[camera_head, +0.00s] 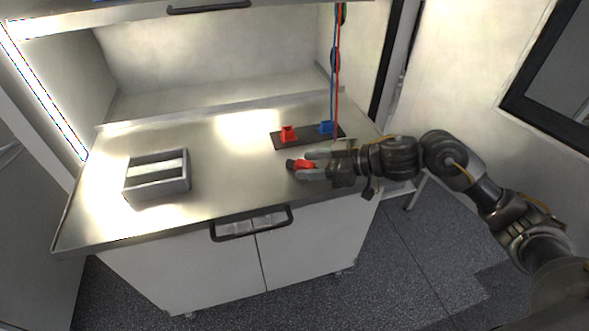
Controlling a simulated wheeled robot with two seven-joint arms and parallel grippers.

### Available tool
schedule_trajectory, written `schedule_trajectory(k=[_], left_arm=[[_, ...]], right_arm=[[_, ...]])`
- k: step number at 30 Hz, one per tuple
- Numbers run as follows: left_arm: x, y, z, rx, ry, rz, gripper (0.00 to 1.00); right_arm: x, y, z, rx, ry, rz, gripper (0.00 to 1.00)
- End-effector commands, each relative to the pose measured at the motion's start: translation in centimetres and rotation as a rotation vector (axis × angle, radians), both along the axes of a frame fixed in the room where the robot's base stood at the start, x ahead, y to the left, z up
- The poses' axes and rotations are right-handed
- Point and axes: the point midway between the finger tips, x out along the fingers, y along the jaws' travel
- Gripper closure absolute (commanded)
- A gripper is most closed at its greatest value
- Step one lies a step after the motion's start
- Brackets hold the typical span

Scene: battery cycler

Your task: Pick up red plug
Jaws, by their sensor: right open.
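A red plug (305,164) with a dark end lies on the metal bench top, near its right front part. My right gripper (307,163) reaches in from the right. Its fingers are open, one on the far side and one on the near side of the red plug. I cannot tell whether the fingers touch it. Part of the plug is hidden by the gripper. My left gripper is not in view.
A dark strip (306,138) with a red socket (288,134) and a blue socket (326,127) lies behind the gripper. Red and blue cables (335,75) hang at the right. A grey rack (157,192) stands at left. The bench middle is clear.

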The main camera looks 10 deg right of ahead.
Motion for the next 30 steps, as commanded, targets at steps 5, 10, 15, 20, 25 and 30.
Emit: schedule_trajectory(k=[5,10,15,20,25,30], left_arm=[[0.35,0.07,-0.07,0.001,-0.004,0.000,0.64],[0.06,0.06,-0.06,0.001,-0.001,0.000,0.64],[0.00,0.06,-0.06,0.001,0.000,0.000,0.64],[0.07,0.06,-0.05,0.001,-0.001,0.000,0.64],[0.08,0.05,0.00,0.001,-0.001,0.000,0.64],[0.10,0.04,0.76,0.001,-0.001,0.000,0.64]], right_arm=[[0.01,0.15,-0.13,-0.002,0.002,-0.001,0.51],[0.04,0.21,-0.12,-0.002,0.002,0.001,0.61],[0.04,0.18,-0.11,-0.003,0.002,0.000,0.84],[0.02,0.12,-0.09,-0.001,0.002,-0.001,1.00],[0.01,0.12,-0.05,-0.001,0.002,-0.001,1.00],[0.02,0.13,0.57,-0.001,0.002,-0.001,1.00]])
